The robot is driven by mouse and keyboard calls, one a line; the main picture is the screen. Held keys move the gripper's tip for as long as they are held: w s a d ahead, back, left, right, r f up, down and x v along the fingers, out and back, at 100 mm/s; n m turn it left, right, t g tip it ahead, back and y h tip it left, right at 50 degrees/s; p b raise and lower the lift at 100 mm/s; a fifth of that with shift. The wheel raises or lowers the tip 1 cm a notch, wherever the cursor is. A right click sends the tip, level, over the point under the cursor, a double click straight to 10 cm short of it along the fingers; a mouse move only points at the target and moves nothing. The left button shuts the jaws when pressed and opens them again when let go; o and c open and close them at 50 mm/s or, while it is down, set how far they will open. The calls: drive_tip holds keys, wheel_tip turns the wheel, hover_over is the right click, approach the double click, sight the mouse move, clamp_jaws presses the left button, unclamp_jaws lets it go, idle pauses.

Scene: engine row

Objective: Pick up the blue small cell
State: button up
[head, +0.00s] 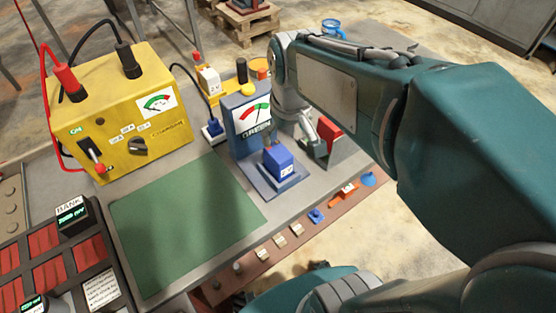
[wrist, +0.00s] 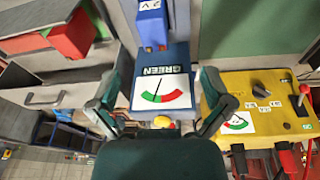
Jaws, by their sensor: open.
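The blue small cell (head: 279,160) is a blue block with a white label, sitting upright on the blue base of the meter stand (head: 250,118) marked GREEN. The cell is not between the fingers. In the head view my arm reaches in from the right, its end just behind the cell.
A yellow charger (head: 120,120) with red and black leads stands at left. A green mat (head: 185,222) lies clear before the stand. A rack with red slots (head: 44,240) is at lower left. A red block in a grey holder (head: 329,130) stands close right of the stand.

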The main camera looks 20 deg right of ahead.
sight(278, 151)
drive_tip(key=w+f, duration=0.1)
drive_tip(key=w, duration=0.1)
drive_tip(key=w+f+g, duration=0.1)
drive_tip(key=w+f, duration=0.1)
drive_tip(key=w+d+f+n+g, duration=0.1)
drive_tip(key=w+f, duration=0.1)
drive_tip(key=shift+w+d, duration=0.1)
drive_tip(key=shift+w, duration=0.2)
wheel_tip(278, 151, down, 5)
drive_tip(key=shift+r, duration=0.2)
drive_tip(key=shift+f, duration=3.15)
drive_tip(key=c, duration=1.3)
